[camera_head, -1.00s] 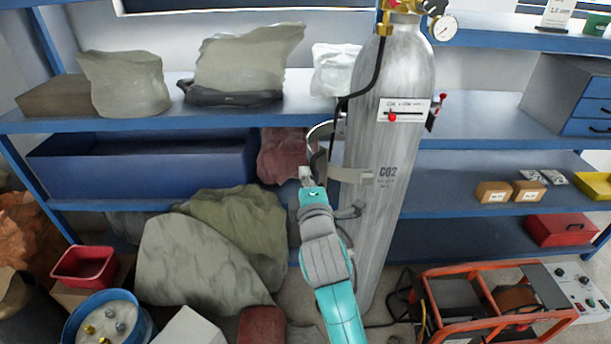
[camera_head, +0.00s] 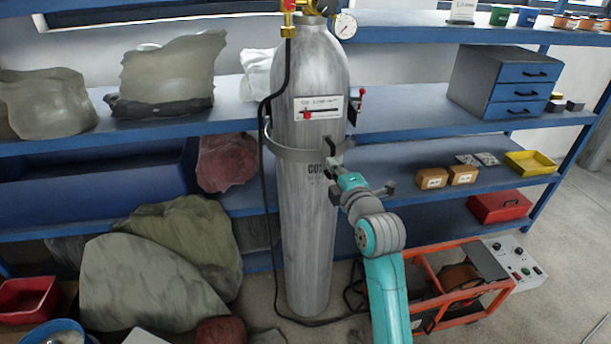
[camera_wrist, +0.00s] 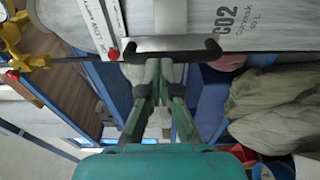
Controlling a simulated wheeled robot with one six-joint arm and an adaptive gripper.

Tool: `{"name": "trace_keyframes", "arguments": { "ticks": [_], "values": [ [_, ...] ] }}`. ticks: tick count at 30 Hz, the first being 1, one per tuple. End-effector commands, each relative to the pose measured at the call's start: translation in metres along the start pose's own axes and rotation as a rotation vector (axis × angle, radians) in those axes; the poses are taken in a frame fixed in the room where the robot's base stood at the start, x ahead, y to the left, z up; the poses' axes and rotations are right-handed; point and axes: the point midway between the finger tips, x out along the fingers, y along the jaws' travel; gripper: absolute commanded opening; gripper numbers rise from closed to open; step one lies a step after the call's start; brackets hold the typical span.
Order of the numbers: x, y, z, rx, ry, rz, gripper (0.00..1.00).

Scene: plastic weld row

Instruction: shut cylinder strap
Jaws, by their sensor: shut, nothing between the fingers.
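The grey CO2 cylinder (camera_head: 308,225) stands upright against the shelf rack, and it fills the upper part of the wrist view (camera_wrist: 190,15). The strap (camera_head: 292,153), a pale metal band, runs across the cylinder's front above the CO2 mark. A dark handle (camera_head: 331,146) sits near the band's right part. In the wrist view, a dark bar with curved ends (camera_wrist: 172,55) crosses just ahead of my fingers. My gripper (camera_head: 333,168) is shut and empty at the cylinder's right front, just below the strap. I cannot tell whether its tips touch the handle. The strap's fastening is not clear.
A black hose (camera_head: 268,200) hangs down the cylinder's left side. An orange-framed machine (camera_head: 440,300) stands on the floor at the right. Covered bundles (camera_head: 150,275) crowd the lower left. Blue shelves (camera_head: 400,165) lie behind. Bare floor shows at the far right.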

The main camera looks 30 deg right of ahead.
Motion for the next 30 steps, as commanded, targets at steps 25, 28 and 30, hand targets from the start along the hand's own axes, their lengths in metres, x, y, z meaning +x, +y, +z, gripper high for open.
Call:
{"name": "trace_keyframes", "arguments": {
  "ticks": [25, 28, 30],
  "values": [
    [0.076, 0.001, 0.114, 0.002, 0.236, -0.003, 0.0],
    [0.085, 0.001, 0.121, 0.002, 0.28, -0.003, 0.0],
    [0.091, 0.001, 0.126, 0.002, 0.307, -0.004, 0.0]
  ]
}}
